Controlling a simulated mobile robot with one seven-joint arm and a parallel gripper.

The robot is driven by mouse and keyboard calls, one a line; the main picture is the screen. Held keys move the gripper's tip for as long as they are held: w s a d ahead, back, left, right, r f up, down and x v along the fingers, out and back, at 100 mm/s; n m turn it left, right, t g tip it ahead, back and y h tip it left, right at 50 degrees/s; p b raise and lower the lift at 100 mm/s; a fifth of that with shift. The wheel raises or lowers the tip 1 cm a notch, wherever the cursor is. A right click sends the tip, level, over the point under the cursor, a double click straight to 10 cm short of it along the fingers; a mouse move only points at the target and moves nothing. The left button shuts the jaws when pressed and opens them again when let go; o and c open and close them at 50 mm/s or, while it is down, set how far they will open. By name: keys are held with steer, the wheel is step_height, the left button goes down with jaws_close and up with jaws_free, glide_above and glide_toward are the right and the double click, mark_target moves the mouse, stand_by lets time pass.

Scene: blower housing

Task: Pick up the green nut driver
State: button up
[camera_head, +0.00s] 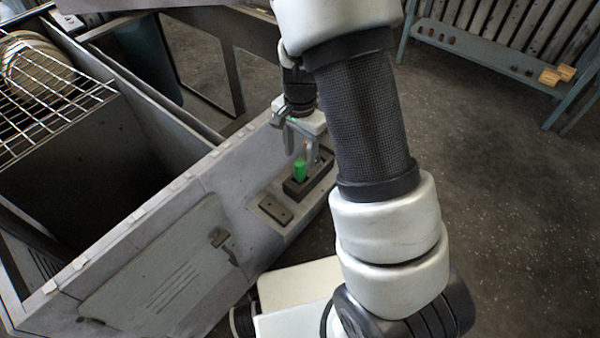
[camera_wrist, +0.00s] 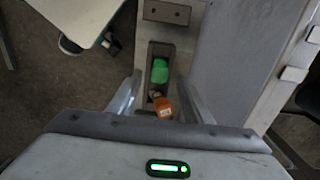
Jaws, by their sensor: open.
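The green nut driver (camera_head: 300,170) stands with its green handle up in a dark rectangular holder (camera_head: 319,179) on a grey ledge. In the wrist view the green handle (camera_wrist: 160,70) shows from above, toward the far end of the holder's slot. My gripper (camera_head: 301,149) is open just above the holder, with empty jaws. In the wrist view its two fingers (camera_wrist: 161,88) stand wide apart, left and right of the slot. An orange-topped item (camera_wrist: 163,107) is in the same holder, nearer my palm. The driver's lower part is hidden in the holder.
A small plate with two holes (camera_head: 275,209) lies on the ledge beside the holder. The large grey housing (camera_head: 150,235) has a deep open cavity and a wire rack (camera_head: 45,85) at left. A bench (camera_head: 480,55) stands at back right. Floor is clear at right.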

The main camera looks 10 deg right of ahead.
mark_target(300, 162)
step_height(300, 162, down, 4)
steer(key=shift+s+f+b, duration=0.1)
steer(key=shift+f+b, duration=0.15)
steer(key=shift+b, duration=0.45)
steer(key=shift+r, duration=0.1)
jaws_close()
step_height(300, 162, up, 10)
steer(key=p, duration=0.3)
